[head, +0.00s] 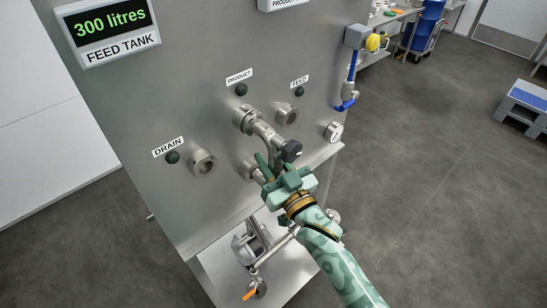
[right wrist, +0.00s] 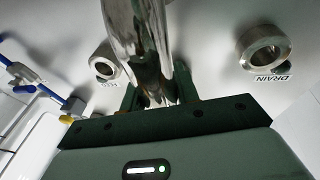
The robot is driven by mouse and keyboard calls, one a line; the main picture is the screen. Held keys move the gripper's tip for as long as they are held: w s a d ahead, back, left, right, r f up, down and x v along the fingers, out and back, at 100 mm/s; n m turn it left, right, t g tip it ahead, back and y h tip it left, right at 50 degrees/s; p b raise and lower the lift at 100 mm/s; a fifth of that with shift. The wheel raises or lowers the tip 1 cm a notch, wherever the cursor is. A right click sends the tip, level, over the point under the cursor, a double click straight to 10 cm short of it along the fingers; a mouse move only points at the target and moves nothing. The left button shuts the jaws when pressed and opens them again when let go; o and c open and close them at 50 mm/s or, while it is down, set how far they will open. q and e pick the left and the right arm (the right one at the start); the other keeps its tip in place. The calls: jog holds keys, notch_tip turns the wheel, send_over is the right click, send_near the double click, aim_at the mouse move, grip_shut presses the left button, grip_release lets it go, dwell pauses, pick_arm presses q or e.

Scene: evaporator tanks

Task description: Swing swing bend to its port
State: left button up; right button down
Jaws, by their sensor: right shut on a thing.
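The swing bend (head: 266,133) is a shiny metal pipe on the grey panel. Its upper end is at the port under the PRODUCT label; whether it is seated there I cannot tell. My right gripper (head: 273,170) is shut on the bend's lower part, which also shows as a chrome pipe between the fingers in the right wrist view (right wrist: 138,35). The FEED port (head: 286,115) and DRAIN port (head: 203,163) are open rings. Another metal fitting (head: 251,170) is partly hidden behind my gripper. My left gripper is not in view.
The feed tank display (head: 105,30) reads 300 litres. Piping with an orange handle (head: 250,294) is below.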

jog(key=shift+a, duration=0.1)
jog(key=c, duration=1.1)
grip_release()
jog(key=shift+o, duration=0.2)
jog(key=v, duration=1.6)
jog(key=shift+s, duration=0.2)
jog(key=shift+f, duration=0.15)
